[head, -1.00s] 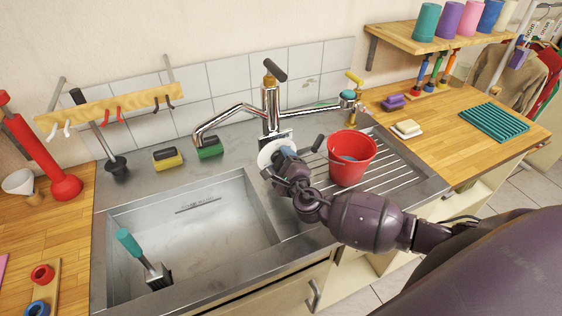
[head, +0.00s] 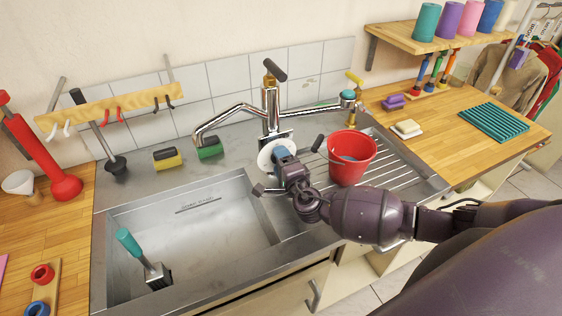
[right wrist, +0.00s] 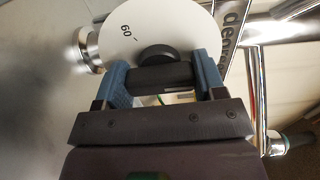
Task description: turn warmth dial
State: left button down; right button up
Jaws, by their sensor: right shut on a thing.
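The warmth dial is a white round disc (head: 268,152) at the base of the chrome faucet (head: 270,112), behind the sink's right part. In the right wrist view the disc (right wrist: 140,38) shows the number 60 and a mark at its upper left. A dark bar-shaped knob (right wrist: 160,78) stands out from its middle. My right gripper (head: 282,154) is at the dial, its blue fingers (right wrist: 162,74) on both ends of the knob, shut on it. In the head view the gripper hides the knob and part of the disc. My left gripper is not in view.
A red bucket (head: 352,158) stands on the drainer close to the right of my gripper. The sink basin (head: 215,225) holds a teal-handled brush (head: 145,258). A green sponge (head: 209,148) and a yellow one (head: 167,159) lie behind the basin.

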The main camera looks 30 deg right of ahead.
dwell(0.3)
jog(key=o, duration=0.9)
jog(key=s, duration=1)
jog(key=shift+s+a+b, duration=0.3)
jog(key=shift+s, duration=0.1)
